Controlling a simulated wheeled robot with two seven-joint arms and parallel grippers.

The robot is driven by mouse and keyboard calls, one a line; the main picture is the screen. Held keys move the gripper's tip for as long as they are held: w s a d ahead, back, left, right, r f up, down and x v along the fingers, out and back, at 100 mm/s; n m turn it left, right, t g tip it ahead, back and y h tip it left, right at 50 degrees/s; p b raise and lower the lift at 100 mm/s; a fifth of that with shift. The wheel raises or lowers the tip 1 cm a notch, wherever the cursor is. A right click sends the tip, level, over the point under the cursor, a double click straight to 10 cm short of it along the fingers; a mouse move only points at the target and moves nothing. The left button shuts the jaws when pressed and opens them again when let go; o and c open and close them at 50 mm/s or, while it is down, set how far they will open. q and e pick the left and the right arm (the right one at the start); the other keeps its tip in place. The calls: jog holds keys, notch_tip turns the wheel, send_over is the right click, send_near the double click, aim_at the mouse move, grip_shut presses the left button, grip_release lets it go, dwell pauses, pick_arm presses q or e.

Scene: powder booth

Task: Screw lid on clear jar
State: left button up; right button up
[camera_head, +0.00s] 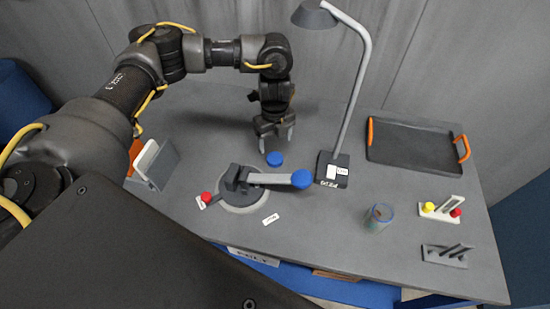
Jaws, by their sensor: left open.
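A small clear jar (379,218) stands upright on the right part of the grey table, with a bluish rim; I cannot tell whether its top is open. A blue disc that looks like a lid (275,158) lies on the table near the middle. My left gripper (276,145) points down just above and behind this disc, its fingers apart and nothing between them. I cannot tell the exact height of the fingertips over the disc. My right gripper is not in view.
A round-based device with a blue-ended lever (301,179) and a red knob (206,197) sits in front of the disc. A desk lamp (334,170) stands between gripper and jar. A black tray (410,146), small racks (440,209) and a holder (155,165) occupy the sides.

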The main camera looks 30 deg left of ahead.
aim_at(275, 158)
pick_arm(q)
jog(key=shift+f, duration=1.35)
jog(key=shift+f, duration=0.1)
notch_tip(275, 158, down, 5)
jog(key=shift+w, duration=0.1)
jog(key=shift+c, duration=0.4)
jog(key=c, duration=0.9)
